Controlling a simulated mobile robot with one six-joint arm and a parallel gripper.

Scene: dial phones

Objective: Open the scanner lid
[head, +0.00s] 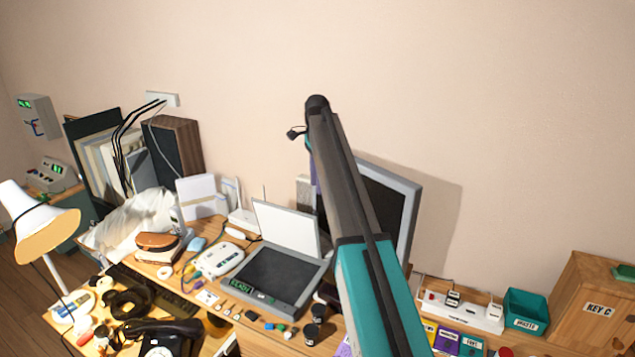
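What looks like the scanner (318,280) is a grey flatbed with a dark glass top, on the desk just left of my arm. A pale panel, apparently its lid (287,228), stands raised at its back edge, tilted up from the glass. A green-lettered display shows at its front left corner. My arm, teal and dark grey, rises from the bottom right to a dark joint above the desk and covers part of the scanner's right side. My gripper's fingers cannot be seen.
A grey-framed monitor (409,215) stands behind my arm. A white device (219,260) sits left of the scanner. Small parts lie in front of it. A black dial phone (172,330), lamp (40,228), power strip (463,310) and teal bin (526,308) stand around the desk.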

